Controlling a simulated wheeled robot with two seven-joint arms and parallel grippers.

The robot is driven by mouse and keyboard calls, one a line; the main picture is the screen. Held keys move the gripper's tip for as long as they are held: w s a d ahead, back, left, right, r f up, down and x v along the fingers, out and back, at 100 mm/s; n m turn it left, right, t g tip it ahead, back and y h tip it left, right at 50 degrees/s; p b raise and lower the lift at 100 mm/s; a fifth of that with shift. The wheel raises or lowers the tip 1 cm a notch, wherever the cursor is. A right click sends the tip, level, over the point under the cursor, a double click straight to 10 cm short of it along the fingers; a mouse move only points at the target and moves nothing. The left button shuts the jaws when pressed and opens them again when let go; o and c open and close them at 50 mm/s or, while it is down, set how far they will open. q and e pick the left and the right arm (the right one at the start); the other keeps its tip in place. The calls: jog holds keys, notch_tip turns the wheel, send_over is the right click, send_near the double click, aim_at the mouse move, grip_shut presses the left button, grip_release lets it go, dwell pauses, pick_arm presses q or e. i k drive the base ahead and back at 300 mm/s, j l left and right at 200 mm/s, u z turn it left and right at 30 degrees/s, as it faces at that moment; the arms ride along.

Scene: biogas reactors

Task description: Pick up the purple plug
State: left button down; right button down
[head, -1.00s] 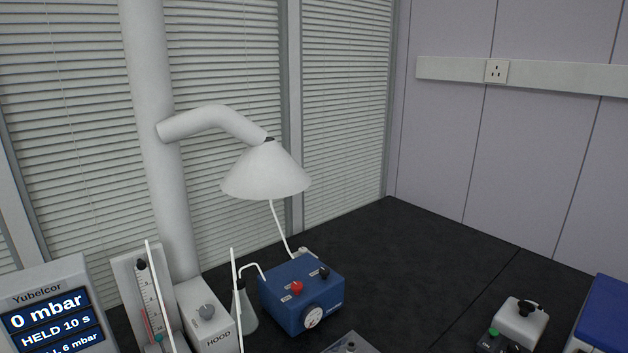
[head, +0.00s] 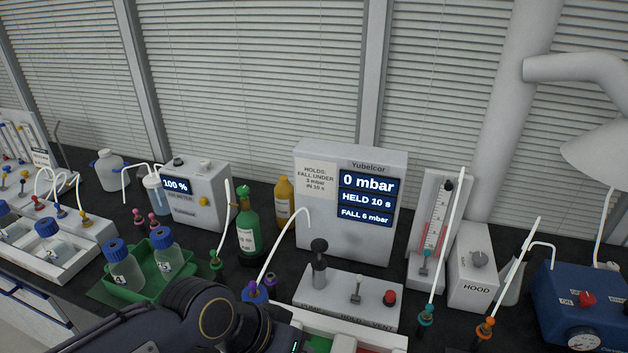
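In the head view a small dark purple plug-like piece (head: 270,283) stands just right of a blue bottle cap (head: 256,294). A purple fitting (head: 253,285) sits at that cap, at the lower end of a white tube. I cannot tell for certain which of the two purple pieces is the plug. A dark link of my arm covers the area just below and left of the cap, hiding the bottle under it. No fingertips of either gripper show.
A pump box (head: 348,300) with a black plunger stands right of the purple pieces. A green bottle (head: 248,228) and the Yubelcor display (head: 345,205) stand behind. A green tray (head: 125,290) with blue-capped bottles lies left, and two pink plugs (head: 138,217) stand behind it.

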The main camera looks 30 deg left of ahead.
aim_at(253, 285)
jog(key=k+j+u, duration=0.1)
jog(key=u, duration=1.45)
